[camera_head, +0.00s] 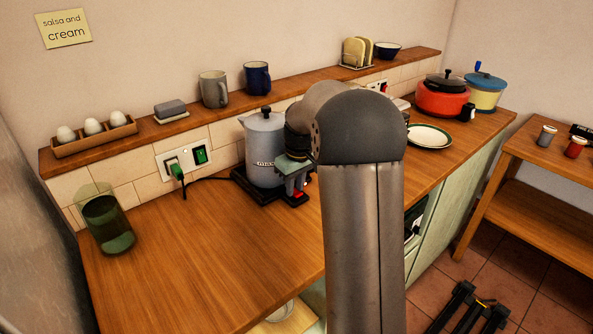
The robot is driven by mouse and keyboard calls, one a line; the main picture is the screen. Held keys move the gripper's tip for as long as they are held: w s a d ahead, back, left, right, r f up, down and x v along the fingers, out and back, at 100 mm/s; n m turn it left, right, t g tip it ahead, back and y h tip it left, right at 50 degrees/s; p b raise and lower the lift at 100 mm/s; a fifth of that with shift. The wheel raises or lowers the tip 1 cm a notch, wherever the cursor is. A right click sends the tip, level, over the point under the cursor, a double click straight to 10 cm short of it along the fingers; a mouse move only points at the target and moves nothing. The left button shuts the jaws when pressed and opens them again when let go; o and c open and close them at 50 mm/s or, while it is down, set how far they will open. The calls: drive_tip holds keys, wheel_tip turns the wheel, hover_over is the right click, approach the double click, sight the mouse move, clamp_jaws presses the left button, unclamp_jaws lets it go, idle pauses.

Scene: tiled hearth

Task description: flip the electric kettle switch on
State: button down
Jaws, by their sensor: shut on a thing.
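The electric kettle (263,150) is a grey, lidded pot with small lettering, upright on a black base (240,180) on the wooden counter. A small red switch (298,194) shows at the front right of the base. My gripper (293,198) points down at the kettle's right side, with its fingers at the red switch. The gripper is shut on the switch, and its fingers hide part of it. I cannot tell which way the switch is set. My arm covers the counter to the right of the kettle.
A dark green glass (107,224) stands at the counter's left. A shelf above holds eggs, mugs and toast. A red pot (442,98) and plate stand right. The left counter is mostly clear.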

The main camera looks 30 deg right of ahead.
drive_tip(key=shift+w+r+g+p, duration=0.2)
drive_tip(key=shift+g+p, duration=0.3)
drive_tip(key=shift+p, duration=0.25)
drive_tip(key=shift+f, duration=0.15)
drive_tip(key=c, duration=1.2)
unclamp_jaws()
drive_tip(key=shift+c, duration=0.2)
drive_tip(key=shift+f, duration=0.15)
